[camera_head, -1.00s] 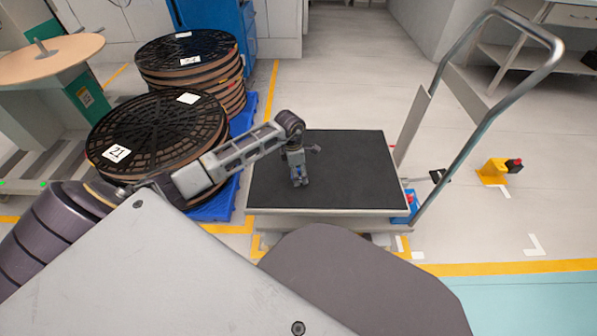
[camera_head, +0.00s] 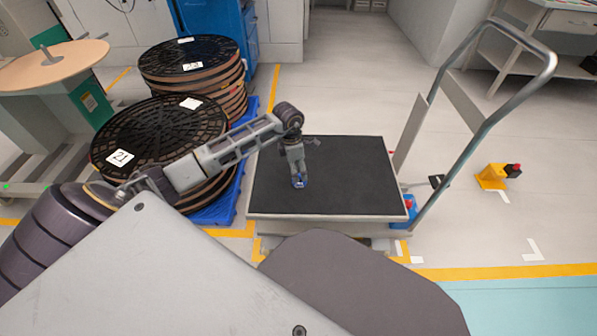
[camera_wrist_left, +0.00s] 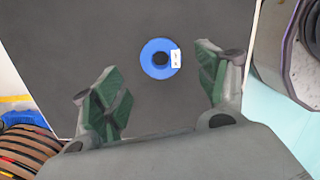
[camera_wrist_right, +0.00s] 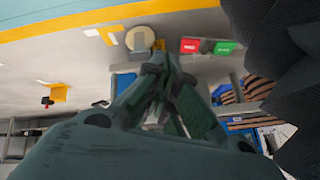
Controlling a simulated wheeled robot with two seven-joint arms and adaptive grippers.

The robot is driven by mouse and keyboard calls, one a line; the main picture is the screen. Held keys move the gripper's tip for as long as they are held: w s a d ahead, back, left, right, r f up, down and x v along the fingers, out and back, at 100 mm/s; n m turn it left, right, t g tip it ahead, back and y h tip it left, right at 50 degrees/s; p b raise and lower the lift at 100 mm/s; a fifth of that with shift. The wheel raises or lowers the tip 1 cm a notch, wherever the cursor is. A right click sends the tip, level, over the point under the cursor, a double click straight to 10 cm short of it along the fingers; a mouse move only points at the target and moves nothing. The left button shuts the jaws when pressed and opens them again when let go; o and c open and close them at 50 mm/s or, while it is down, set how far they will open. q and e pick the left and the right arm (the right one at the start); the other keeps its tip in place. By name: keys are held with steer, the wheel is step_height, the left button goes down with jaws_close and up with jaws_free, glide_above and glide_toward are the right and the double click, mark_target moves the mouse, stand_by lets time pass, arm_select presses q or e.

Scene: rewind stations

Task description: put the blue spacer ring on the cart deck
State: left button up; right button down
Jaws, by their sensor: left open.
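The blue spacer ring (camera_wrist_left: 160,58), with a small white label, lies flat on the dark cart deck (camera_wrist_left: 60,40) in the left wrist view. My left gripper (camera_wrist_left: 158,80) is open, with one green-padded finger to each side of the ring in that view and apart from it. In the head view my left gripper (camera_head: 298,178) points down over the left-middle of the cart deck (camera_head: 355,180), and a bit of blue shows at its fingertips. My right gripper (camera_wrist_right: 160,75) shows only in its own wrist view; its fingers are together with nothing visible between them.
Stacked black-topped reels (camera_head: 160,135) stand on a blue pallet (camera_head: 217,211) left of the cart, under my left arm. The cart's metal handle (camera_head: 480,130) rises on the right. A yellow object (camera_head: 490,177) stands on the floor beyond. The deck's right half is clear.

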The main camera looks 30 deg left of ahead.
arm_select(q)
step_height(320, 180, up, 6)
steer(key=p, duration=0.1)
steer(key=shift+s+a+r+p, duration=0.2)
steer(key=shift+s+a+p, duration=0.05)
steer(key=shift+p, duration=0.15)
arm_select(e)
steer(key=r, duration=0.3)
steer(key=shift+s+d+r+g, duration=0.1)
steer(key=shift+d+r+g, duration=0.2)
steer(key=shift+g, duration=0.1)
steer(key=shift+f, duration=0.1)
